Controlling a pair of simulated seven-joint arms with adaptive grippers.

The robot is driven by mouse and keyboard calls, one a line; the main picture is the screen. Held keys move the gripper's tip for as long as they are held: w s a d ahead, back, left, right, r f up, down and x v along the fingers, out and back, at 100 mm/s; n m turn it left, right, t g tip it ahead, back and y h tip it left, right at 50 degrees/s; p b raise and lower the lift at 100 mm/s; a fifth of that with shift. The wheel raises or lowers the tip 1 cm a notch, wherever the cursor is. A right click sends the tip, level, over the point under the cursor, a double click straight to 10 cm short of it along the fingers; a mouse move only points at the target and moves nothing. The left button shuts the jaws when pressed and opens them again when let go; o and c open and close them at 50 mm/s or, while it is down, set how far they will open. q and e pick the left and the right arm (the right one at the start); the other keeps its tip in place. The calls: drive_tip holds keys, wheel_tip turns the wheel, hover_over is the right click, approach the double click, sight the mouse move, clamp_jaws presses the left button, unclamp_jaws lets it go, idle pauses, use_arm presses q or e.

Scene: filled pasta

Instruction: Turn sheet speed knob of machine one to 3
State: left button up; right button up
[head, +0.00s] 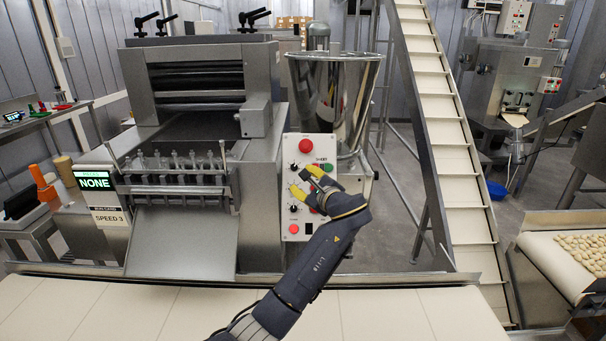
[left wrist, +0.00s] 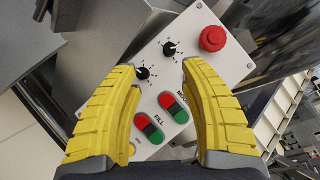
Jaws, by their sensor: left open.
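A white control panel (head: 299,222) is on the front of machine one (head: 265,165). It carries a red mushroom button (head: 305,146), an upper black knob (head: 293,167) and a lower black knob (head: 293,208). In the left wrist view, one knob (left wrist: 169,48) lies just beyond the fingertips and another knob (left wrist: 142,72) is close beside the left-hand fingertip. My left gripper (head: 304,182) is in front of the panel; in the wrist view its yellow fingers (left wrist: 157,67) are apart and empty. The knobs' labels and pointer settings are too small to read. My right gripper is out of view.
A display (head: 95,181) reads NONE above a SPEED 3 label (head: 110,219). Red and green button pairs (left wrist: 173,107) sit between my fingers in the wrist view. A steel hopper (head: 335,95) stands behind the panel, and a slatted conveyor (head: 440,110) rises to the right.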

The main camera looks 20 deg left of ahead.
sight(294, 167)
use_arm(q)
drive_tip(key=s+d+m+t+h, duration=0.25)
drive_tip(key=s+m, duration=0.25)
drive_tip(key=m, duration=0.3)
drive_tip(key=shift+t, duration=0.45)
drive_tip(key=x, duration=1.7)
drive_tip(key=shift+s+a+f, duration=0.25)
drive_tip(key=shift+a+f, duration=0.1)
drive_tip(key=shift+a, duration=0.05)
drive_tip(key=shift+o, duration=0.2)
